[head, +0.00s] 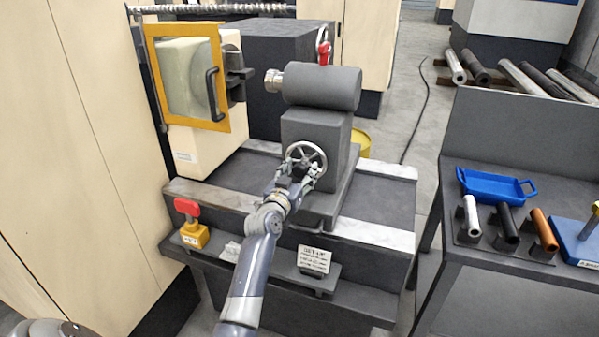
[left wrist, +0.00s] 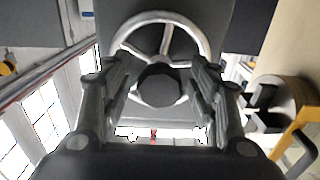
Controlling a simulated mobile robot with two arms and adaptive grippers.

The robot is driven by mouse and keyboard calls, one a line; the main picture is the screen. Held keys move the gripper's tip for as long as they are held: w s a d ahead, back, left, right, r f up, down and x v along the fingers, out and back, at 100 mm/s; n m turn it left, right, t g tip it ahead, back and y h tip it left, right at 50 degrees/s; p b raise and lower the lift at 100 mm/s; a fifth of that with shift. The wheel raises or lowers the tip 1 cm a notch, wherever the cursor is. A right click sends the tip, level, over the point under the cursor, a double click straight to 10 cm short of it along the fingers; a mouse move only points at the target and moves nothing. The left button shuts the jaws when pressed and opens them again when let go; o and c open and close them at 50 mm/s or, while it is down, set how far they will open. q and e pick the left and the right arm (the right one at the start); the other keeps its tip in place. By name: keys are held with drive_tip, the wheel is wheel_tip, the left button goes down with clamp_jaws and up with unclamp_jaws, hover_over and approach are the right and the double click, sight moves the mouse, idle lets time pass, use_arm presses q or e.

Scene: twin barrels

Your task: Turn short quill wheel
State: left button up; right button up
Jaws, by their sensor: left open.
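The silver spoked wheel (head: 318,150) is on the front of a dark grey tailstock (head: 305,125). A thick barrel (head: 335,88) lies across the top, with a short metal quill (head: 273,80) sticking out on its left. My left gripper (head: 297,172) is open at the wheel's front and hides its lower part. In the left wrist view, the wheel rim (left wrist: 160,16) arches beyond the fingers, and a dark round hub (left wrist: 159,86) sits between the open fingers (left wrist: 160,92). I cannot tell whether the fingers touch it. My right gripper is not in view.
A yellow-framed door (head: 227,88) and chuck (head: 238,82) are left of the quill. A red-topped yellow switch box (head: 194,228) and a label plate (head: 314,260) are at the front ledge. A side table (head: 475,165) with a blue tray (head: 490,185) stands right.

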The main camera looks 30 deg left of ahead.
use_arm(q)
drive_tip(key=c, duration=1.1)
drive_tip(key=shift+n, duration=0.3)
drive_tip(key=n+p, duration=0.2)
drive_tip(key=n, duration=0.1)
drive_tip(key=n+p, duration=0.1)
drive_tip(key=n, duration=0.5)
drive_tip(key=shift+d+r, duration=0.1)
drive_tip(key=n+p, duration=0.1)
drive_tip(key=n, duration=0.4)
drive_tip(key=shift+p, duration=0.4)
drive_tip(key=n+p, duration=0.1)
drive_tip(key=n, duration=0.4)
